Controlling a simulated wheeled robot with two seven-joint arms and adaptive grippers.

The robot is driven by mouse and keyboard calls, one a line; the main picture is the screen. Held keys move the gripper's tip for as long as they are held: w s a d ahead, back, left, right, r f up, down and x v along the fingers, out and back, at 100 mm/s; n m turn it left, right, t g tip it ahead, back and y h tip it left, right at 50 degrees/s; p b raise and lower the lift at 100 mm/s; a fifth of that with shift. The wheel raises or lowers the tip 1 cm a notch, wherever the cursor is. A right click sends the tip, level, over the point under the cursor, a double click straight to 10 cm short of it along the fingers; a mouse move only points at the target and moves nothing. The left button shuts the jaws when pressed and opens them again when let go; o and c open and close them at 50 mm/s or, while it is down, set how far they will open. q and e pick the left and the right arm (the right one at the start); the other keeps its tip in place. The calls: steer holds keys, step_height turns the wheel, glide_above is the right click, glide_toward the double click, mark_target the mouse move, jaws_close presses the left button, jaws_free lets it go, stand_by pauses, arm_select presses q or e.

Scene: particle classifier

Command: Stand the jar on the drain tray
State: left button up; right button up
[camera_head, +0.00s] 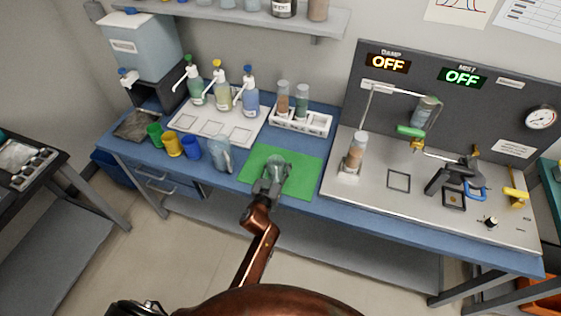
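A clear glass jar (278,167) stands on the green mat (307,175) near the front of the blue bench. My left gripper (269,186) is at the near side of the jar, low over the mat, and overlaps its lower part. I cannot tell whether the fingers touch the jar or are shut on it. A flat dark grey tray (134,127), which looks like the drain tray, lies at the bench's left end below the tap of the blue-grey tank (141,50). It looks empty. My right gripper is not in view.
Green (155,134), yellow (173,144) and blue (191,147) cups and a clear pitcher (220,155) line the front edge between tray and mat. Pump bottles (222,88) stand on a white tray (206,129) behind. A tube rack (301,122) is behind the mat; a metal rig (430,215) stands right.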

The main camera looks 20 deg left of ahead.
arm_select(q)
steer(key=o, duration=0.9)
steer(key=shift+c, duration=0.2)
